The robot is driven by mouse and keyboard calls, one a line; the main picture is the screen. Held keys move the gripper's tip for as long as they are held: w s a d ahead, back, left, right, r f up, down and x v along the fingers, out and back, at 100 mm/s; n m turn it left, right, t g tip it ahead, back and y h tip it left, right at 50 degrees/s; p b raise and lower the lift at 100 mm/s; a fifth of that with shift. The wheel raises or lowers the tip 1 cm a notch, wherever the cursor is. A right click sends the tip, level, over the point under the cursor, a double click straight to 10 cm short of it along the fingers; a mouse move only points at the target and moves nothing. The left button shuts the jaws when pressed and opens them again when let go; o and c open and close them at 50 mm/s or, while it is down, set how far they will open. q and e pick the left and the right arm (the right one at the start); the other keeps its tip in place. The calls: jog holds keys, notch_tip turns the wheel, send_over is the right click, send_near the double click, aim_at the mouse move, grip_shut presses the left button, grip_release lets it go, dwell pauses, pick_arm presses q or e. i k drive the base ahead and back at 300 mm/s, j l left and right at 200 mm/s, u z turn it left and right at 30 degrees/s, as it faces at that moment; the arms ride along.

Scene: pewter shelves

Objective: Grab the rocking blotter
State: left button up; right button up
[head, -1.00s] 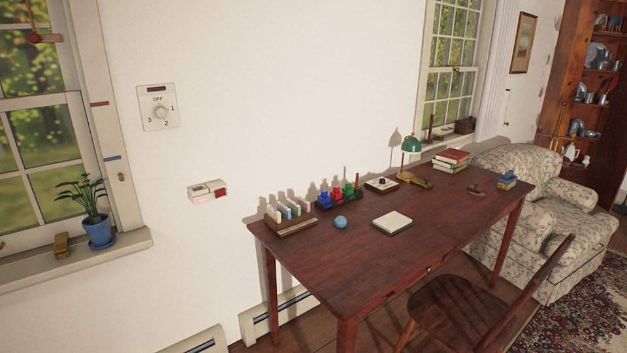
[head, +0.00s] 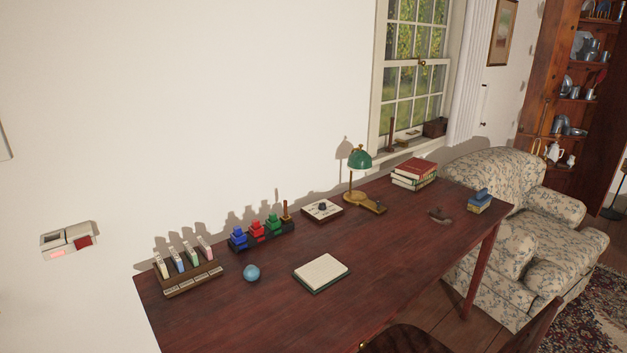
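A pale flat block with a dark knob (head: 322,210) sits near the desk's back edge, left of the lamp. A blue-and-tan object (head: 480,201) stands at the desk's right end. Neither of my grippers is in view.
The desk also holds a stamp rack (head: 192,278), ink bottles (head: 257,235), a blue ball (head: 251,273), a pad (head: 321,272), a green lamp (head: 359,160) and stacked books (head: 414,174). A chair (head: 420,338) stands in front; an armchair (head: 510,185) stands beyond the right end.

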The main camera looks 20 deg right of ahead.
aim_at(438, 214)
jog(key=l+u, duration=0.1)
jog(key=l, duration=0.5)
jog(key=l+u, duration=0.1)
jog(key=l, duration=0.5)
jog(key=k+l+u, duration=0.1)
jog(key=l, duration=0.45)
jog(key=k+l, duration=0.1)
jog(key=l, duration=0.5)
jog(key=k+l+u, duration=0.15)
jog(key=l, duration=0.45)
jog(key=i, duration=0.05)
